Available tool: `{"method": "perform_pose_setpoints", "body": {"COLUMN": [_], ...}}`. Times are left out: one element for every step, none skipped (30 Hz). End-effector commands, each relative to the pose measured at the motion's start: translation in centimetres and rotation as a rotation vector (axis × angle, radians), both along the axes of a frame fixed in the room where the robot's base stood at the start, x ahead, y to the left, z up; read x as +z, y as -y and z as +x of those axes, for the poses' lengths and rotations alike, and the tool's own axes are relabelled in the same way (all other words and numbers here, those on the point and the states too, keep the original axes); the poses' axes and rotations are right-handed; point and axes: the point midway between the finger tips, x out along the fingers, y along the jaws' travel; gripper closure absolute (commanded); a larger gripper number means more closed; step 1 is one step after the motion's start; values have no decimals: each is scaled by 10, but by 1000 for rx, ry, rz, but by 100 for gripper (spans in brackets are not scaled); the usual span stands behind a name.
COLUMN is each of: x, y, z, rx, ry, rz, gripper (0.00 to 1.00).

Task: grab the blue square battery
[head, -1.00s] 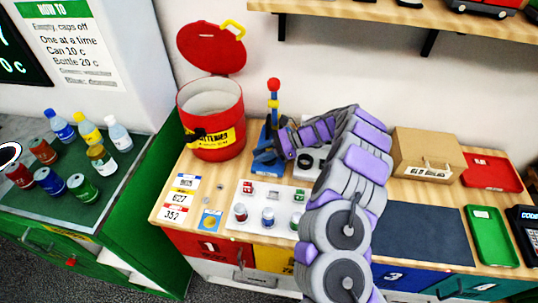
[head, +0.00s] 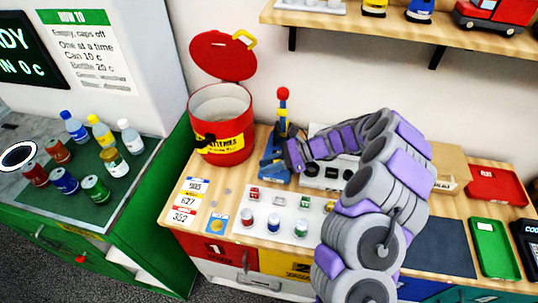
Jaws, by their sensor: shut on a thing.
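My gripper (head: 289,156) is at the end of the arm, which reaches in from the lower right and points left. It is shut, beside the blue lever stand with a red knob (head: 283,94). The blue square battery is hard to make out at the jaws, where blue blends with the stand. The white tray (head: 262,207) below shows a small red block (head: 254,193), a small green block (head: 306,202) and red, blue and green cylinders; no blue block shows between the two blocks. The open red battery bucket (head: 222,128) stands left of the gripper.
Price cards (head: 190,199) and coins lie at the counter's left front. A cardboard box (head: 452,166) is partly behind my arm. Red (head: 494,187) and green (head: 494,248) trays stand right. Bottles and cans stand on the left green counter (head: 64,214). A shelf (head: 400,31) runs overhead.

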Motion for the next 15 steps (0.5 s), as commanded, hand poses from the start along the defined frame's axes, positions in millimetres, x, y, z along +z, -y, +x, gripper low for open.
{"method": "perform_pose_setpoints", "body": {"x": [4,5,6,7,7,6,7,7,9,9,9,9,10,10,10], "y": [0,1,0,0,0,1,1,0,0,1,1,1,1,1,1], "z": [-10,-14,-22,-29,-34,-40,-46,-52,-58,-62,-67,-73,-77,-81,-85], "rx": [-2,-3,-1,1,1,-1,-2,0,2,0,-1,0,0,0,0], "ry": [-2,0,0,-2,-1,-1,-2,-4,-1,0,0,-1,-1,0,1], "rz": [5,3,4,5,5,2,2,3,4,2,1,2,3,3,2], "gripper": [100,100,100,100,100,100,100,100,100,100,100,100,100,100,100]}}
